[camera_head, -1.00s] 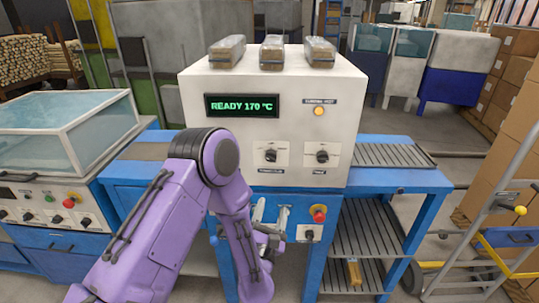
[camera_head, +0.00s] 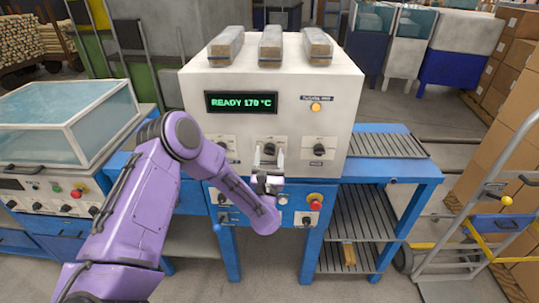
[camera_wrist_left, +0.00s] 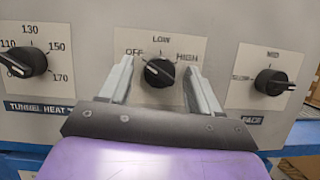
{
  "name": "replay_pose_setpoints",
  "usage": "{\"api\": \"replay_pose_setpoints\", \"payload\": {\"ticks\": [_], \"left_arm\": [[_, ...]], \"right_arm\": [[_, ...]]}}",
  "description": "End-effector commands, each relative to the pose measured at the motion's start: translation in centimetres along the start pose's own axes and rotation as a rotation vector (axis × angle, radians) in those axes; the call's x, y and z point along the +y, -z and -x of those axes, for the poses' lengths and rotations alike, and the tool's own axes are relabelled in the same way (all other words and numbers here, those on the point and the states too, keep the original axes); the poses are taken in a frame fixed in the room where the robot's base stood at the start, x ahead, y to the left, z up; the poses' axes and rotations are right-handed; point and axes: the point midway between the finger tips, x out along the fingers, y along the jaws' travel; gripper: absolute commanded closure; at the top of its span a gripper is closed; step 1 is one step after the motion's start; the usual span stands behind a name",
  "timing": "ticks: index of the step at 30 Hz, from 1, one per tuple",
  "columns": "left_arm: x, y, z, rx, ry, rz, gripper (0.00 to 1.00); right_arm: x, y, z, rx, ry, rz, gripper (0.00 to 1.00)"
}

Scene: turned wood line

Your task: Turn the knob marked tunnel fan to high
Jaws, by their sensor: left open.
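The black knob (camera_wrist_left: 160,72) with a plate reading off, low and high is in the middle of the left wrist view. Its name label is hidden behind my gripper. A white line crosses the knob; I cannot tell surely which setting it marks. In the head view this knob (camera_head: 269,149) is the middle one on the white machine's front. My left gripper (camera_wrist_left: 163,84) is open, with one finger on each side of the knob; contact is not clear. The left gripper (camera_head: 268,160) is just at that knob in the head view. My right gripper is not in view.
The tunnel heat knob (camera_wrist_left: 28,62) is to the left and a knob with slow and mid marks (camera_wrist_left: 271,82) to the right. A red button (camera_head: 315,199) is below. The display (camera_head: 241,102) reads READY 170 °C. Several wrapped blocks lie on the machine top.

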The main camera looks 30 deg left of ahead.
Motion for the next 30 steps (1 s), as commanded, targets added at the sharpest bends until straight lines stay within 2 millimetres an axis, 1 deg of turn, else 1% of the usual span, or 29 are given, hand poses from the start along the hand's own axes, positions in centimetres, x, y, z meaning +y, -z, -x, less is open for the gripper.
{"api": "replay_pose_setpoints", "payload": {"ticks": [1,2,3,5,6,7,14,20,26,30], "left_arm": [[-0.01,0.01,0.02,0.0,0.0,0.0,0.37],[-0.01,0.01,0.02,0.0,0.0,0.0,0.44],[-0.01,0.0,0.03,0.0,0.0,0.0,0.57],[-0.01,0.0,0.03,0.0,0.0,0.0,0.76],[-0.01,0.0,0.03,0.0,0.0,0.0,0.89],[-0.01,-0.01,0.04,0.0,0.0,0.0,0.93],[0.0,0.0,0.05,0.0,0.005,-0.011,0.93],[0.04,0.02,0.05,-0.001,0.031,-0.075,0.93],[0.16,0.0,0.05,-0.001,0.086,-0.208,0.93],[0.25,-0.09,0.02,-0.001,0.136,-0.328,0.93]], "right_arm": [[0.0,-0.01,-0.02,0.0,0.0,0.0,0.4],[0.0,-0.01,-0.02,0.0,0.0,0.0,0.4],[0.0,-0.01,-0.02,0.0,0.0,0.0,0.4],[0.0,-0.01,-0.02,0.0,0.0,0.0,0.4],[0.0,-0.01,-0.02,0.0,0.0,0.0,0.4],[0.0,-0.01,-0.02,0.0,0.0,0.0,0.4],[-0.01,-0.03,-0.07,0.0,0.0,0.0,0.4],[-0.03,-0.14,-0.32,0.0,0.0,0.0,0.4],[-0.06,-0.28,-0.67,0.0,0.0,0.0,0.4],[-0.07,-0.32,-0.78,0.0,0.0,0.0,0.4]]}}
